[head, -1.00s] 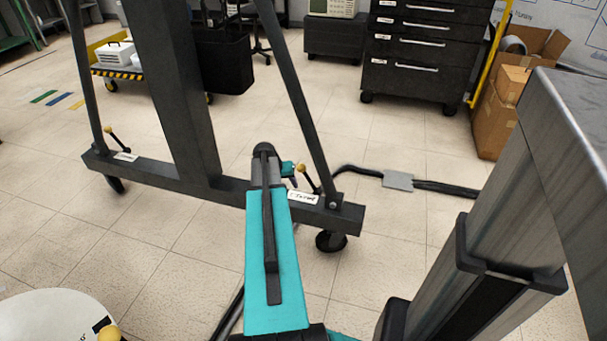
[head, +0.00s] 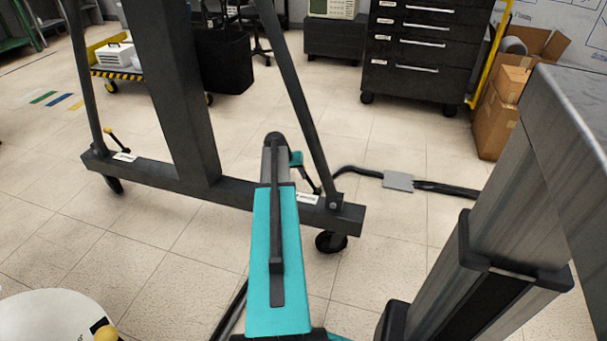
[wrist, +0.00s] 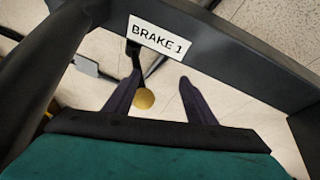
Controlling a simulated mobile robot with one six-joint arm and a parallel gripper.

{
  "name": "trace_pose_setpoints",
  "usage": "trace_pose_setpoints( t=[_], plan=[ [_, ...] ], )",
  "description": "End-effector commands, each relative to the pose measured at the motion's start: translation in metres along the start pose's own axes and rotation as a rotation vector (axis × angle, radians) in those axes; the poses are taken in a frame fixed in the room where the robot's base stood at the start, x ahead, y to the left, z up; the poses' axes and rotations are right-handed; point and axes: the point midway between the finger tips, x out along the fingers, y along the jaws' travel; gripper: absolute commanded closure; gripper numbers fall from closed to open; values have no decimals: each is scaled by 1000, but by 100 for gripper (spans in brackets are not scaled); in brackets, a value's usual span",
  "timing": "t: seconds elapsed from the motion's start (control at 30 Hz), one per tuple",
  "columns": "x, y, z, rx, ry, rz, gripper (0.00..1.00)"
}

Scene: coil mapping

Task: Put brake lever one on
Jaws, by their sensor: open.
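The "BRAKE 1" label (wrist: 160,37) is on the dark frame's crossbar in the wrist view, and a white label (head: 306,199) shows there in the head view. Brake lever one, with its round yellow knob (wrist: 145,99), appears between my open gripper's fingers (wrist: 160,80), nearer the left finger. I cannot tell whether they touch. In the head view, my teal wrist part (head: 296,158) hides the knob, and my fingertips are not clear.
The wheeled dark frame (head: 160,177) has another yellow-knobbed lever (head: 115,137) at its left end. A cable with a grey cover (head: 398,181) lies on the floor to the right. Cardboard boxes (head: 497,120) and a drawer cabinet (head: 418,50) stand behind.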

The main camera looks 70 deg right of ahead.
Motion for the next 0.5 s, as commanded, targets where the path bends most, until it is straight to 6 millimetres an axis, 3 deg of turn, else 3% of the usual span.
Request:
trace_pose_setpoints(
  t=[0.5],
  plan=[
    [25,22,-44,3,0,0,50]
  ],
)
